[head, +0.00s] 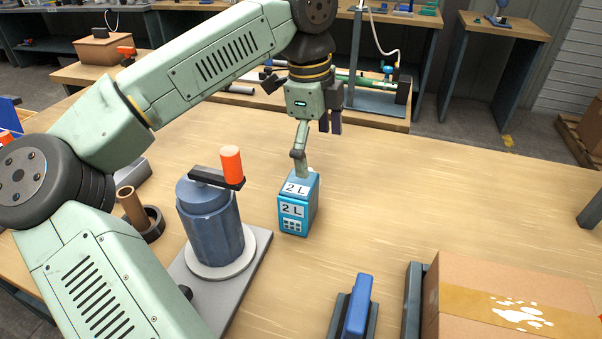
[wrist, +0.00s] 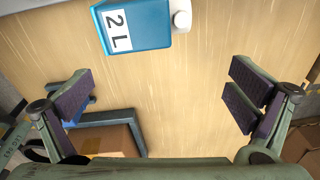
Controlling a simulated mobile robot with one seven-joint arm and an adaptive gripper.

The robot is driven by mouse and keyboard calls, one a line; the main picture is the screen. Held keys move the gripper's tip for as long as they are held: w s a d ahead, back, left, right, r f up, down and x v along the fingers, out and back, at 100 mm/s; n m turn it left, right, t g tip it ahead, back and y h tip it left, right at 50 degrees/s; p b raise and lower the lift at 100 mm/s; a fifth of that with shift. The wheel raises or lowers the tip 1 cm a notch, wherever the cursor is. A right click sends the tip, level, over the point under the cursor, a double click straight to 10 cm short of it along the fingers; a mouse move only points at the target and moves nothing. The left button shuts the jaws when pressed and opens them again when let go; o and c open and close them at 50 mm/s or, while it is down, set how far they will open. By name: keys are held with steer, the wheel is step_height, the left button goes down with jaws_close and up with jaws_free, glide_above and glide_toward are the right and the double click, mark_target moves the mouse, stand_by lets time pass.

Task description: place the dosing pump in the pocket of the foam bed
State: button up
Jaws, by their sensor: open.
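The dosing pump appears to be the blue box marked 2 L (head: 292,211), standing upright on the table in the middle of the head view. In the wrist view the pump (wrist: 142,27) is at the top edge, partly cut off, with a white knob on its right side. My gripper (head: 318,138) is above the table, behind and over the pump in the head view. In the wrist view its fingers (wrist: 166,96) are wide apart with only bare table between them; the pump lies outside them. I cannot make out the foam bed or its pocket in either view.
A dark blue cylinder with an orange-handled clamp (head: 210,222) stands on a grey plate left of the pump. A blue block in a grey holder (head: 354,305) and a taped cardboard box (head: 510,295) are at the front right. The table right of the pump is clear.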

mark_target(302, 190)
steer(key=a, duration=0.2)
steer(key=a+f+n+y, duration=0.1)
steer(key=shift+w+f, duration=0.1)
steer(key=shift+w, duration=0.3)
step_height(302, 190, down, 4)
steer(key=shift+s+r+p, duration=0.1)
steer(key=shift+p, duration=0.35)
steer(key=shift+s+d+f+p, duration=0.1)
steer(key=shift+f+p, duration=0.45)
steer(key=shift+f, duration=1)
steer(key=shift+s+d+f+p, duration=0.1)
steer(key=shift+f+p, duration=0.45)
steer(key=shift+f, duration=0.95)
steer(key=shift+c, duration=0.4)
steer(key=c, duration=1.6)
steer(key=shift+o, duration=0.2)
steer(key=shift+w, duration=0.1)
steer(key=shift+r, duration=0.2)
